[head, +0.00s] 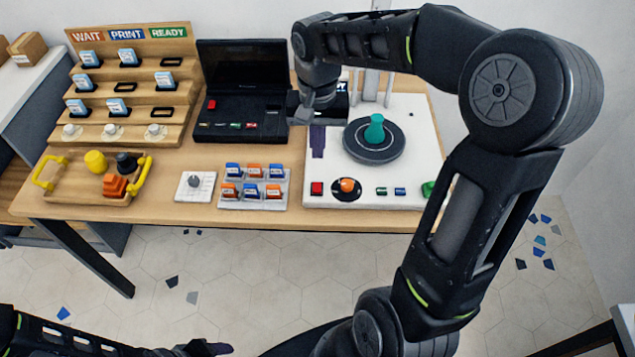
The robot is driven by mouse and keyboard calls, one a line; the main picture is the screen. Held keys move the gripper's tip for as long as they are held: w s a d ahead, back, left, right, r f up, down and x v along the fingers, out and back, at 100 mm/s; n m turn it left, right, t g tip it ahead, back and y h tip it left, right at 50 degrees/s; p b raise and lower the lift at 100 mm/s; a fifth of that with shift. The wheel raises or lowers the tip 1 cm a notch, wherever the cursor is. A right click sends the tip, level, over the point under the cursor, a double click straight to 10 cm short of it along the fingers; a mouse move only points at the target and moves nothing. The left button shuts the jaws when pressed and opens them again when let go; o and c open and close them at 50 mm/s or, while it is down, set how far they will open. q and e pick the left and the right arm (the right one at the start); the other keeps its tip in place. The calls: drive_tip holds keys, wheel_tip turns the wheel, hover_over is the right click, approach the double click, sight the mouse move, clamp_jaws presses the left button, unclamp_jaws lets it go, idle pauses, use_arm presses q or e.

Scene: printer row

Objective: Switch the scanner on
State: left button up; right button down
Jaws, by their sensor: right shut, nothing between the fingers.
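The scanner is a white base (419,150) at the right of the table. It has a round dark turntable (358,151) bearing a teal piece (375,129), and a pale upright post (371,87) behind. Along its front edge are a red button (317,188), an orange knob (347,185) on a black disc, small green and blue keys (391,191) and a green knob (428,188). My right gripper (302,117) is shut and empty, above the scanner's back left corner.
A black printer (240,90) stands left of the scanner. A stepped wooden rack (130,70) holds labelled blocks. In front are a wooden tray (62,190) with yellow handles, a white plate with a grey knob (195,186) and a block holder (254,202). Chips lie on the floor.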

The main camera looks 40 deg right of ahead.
sight(318, 193)
wheel_tip(318, 193, down, 13)
drive_tip(key=shift+r+p, duration=0.15)
drive_tip(key=shift+p, duration=0.3)
drive_tip(key=shift+f+b, duration=0.45)
drive_tip(key=shift+b, duration=0.55)
drive_tip(key=shift+s+r, duration=0.1)
drive_tip(key=shift+r, duration=0.05)
drive_tip(key=shift+a+r, duration=0.1)
drive_tip(key=shift+r, duration=0.05)
